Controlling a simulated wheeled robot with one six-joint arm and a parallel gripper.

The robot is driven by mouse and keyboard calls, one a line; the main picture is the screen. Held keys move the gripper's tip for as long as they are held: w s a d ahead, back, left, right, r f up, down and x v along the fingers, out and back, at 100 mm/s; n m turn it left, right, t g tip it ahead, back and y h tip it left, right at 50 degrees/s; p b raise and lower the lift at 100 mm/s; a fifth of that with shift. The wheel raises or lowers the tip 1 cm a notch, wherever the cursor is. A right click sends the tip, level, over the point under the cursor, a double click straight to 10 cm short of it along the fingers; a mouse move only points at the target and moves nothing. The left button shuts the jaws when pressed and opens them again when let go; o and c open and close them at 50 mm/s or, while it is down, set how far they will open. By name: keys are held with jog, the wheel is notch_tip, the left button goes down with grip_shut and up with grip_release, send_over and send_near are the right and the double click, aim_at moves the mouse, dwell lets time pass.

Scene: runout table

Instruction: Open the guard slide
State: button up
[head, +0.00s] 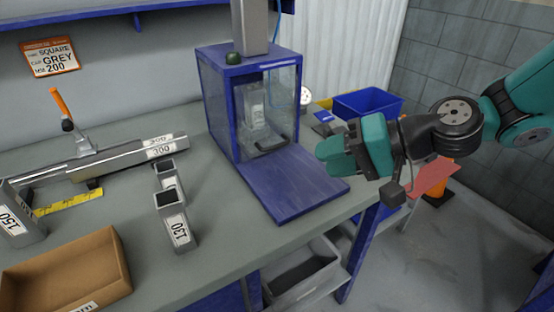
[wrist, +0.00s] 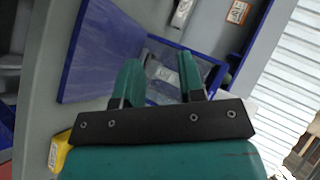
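The blue-framed guard box (head: 217,100) stands on the bench. A clear guard slide (head: 284,88) is at its front, and a black handle (head: 271,145) shows low at the front opening. I cannot tell exactly how far the slide is raised. A grey part stands inside behind the clear panels. My gripper (head: 326,156) is right of the box, apart from the handle, above the right edge of the blue front board. In the wrist view my gripper (wrist: 160,70) has its two teal fingers apart with nothing held; the blue box frame (wrist: 218,66) lies beyond them.
The blue board (head: 290,185) lies in front of the box. Grey tubes (head: 176,225), a clamp fixture (head: 110,160) and a cardboard tray (head: 65,270) occupy the left bench. A blue bin (head: 368,103) stands behind my gripper.

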aim_at(280, 146)
jog(key=w+d+f+m+t, duration=0.1)
jog(key=w+f+m+t, duration=0.1)
jog(key=w, duration=0.1)
jog(key=w+d+f+m+t+y+b, duration=0.1)
jog(key=w+f+m+t, duration=0.1)
jog(key=w+f+m, duration=0.1)
jog(key=w+d+f+m+t+b, duration=0.1)
jog(key=w+d+f+m+t, duration=0.1)
jog(key=w+f+m, duration=0.1)
jog(key=shift+w+d+f+y, duration=0.1)
jog(key=shift+w+y, duration=0.2)
jog(key=shift+w, duration=0.15)
jog(key=p+x, duration=0.3)
jog(key=x, duration=1.4)
grip_shut()
